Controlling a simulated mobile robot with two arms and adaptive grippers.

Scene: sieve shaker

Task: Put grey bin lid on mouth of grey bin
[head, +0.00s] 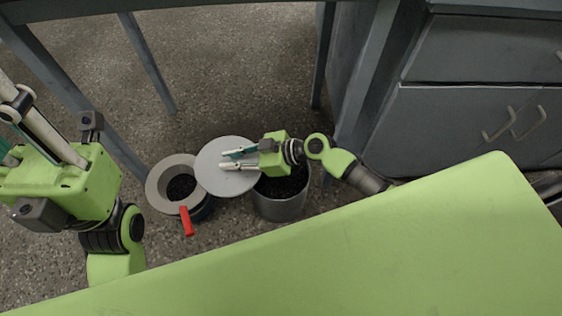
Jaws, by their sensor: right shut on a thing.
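The grey bin (281,208) stands on the floor at the middle of the head view. Its mouth is partly uncovered and dark granular contents show inside. The grey bin lid (216,179) is a flat round disc. My right gripper (224,161) is shut on the lid and holds it to the left of the bin mouth. The lid's right edge seems to overlap the bin's left rim in the picture; I cannot tell its height.
A second round container with a wide grey rim (160,184) and a red handle (187,222) stands left of the bin, partly behind the lid. A table frame (148,62) is behind. A grey drawer cabinet (455,120) stands at the right.

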